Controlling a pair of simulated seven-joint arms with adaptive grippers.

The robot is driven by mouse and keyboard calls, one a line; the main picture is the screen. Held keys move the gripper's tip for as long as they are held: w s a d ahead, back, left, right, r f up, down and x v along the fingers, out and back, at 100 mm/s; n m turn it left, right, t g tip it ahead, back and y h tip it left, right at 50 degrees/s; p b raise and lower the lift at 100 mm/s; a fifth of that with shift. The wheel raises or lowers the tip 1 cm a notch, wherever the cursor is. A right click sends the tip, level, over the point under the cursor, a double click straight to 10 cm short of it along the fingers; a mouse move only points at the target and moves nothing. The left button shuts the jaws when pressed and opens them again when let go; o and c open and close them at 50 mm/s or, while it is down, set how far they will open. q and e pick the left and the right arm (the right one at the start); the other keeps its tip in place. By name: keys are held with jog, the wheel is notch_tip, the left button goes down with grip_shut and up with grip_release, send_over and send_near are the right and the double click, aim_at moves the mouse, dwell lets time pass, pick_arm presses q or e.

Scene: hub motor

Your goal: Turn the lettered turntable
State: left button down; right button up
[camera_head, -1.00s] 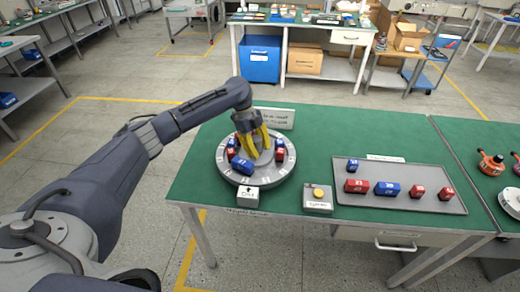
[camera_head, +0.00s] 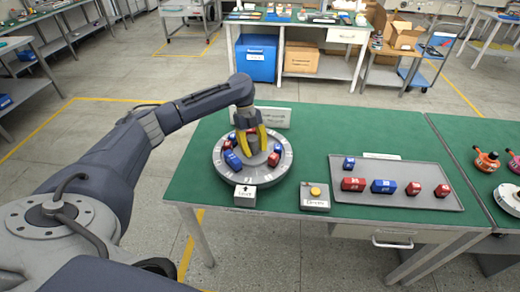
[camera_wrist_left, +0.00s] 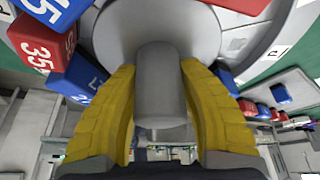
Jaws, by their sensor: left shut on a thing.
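The round grey turntable (camera_head: 268,177) sits on the green table with red and blue numbered blocks around its top. Letters on its rim are too small to read in the head view. My left gripper (camera_head: 250,151) reaches down over the turntable's middle. In the left wrist view its two yellow fingers (camera_wrist_left: 158,78) are shut around the grey central post (camera_wrist_left: 158,95). A blue block (camera_head: 232,160) and a red block (camera_head: 273,159) stand near its front edge. A small white block with an arrow (camera_head: 245,195) stands just in front of the turntable. My right gripper is not in view.
A box with a yellow button (camera_head: 315,195) stands right of the turntable. A grey tray (camera_head: 425,202) with several red and blue blocks lies farther right. A sign (camera_head: 273,117) stands behind the turntable.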

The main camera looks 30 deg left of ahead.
pick_arm(q)
jog(key=shift+s+d+f, duration=0.1)
jog(key=shift+d+f, duration=0.05)
dwell(0.4)
jog(key=c, duration=0.8)
grip_release()
jog(key=v, duration=1.2)
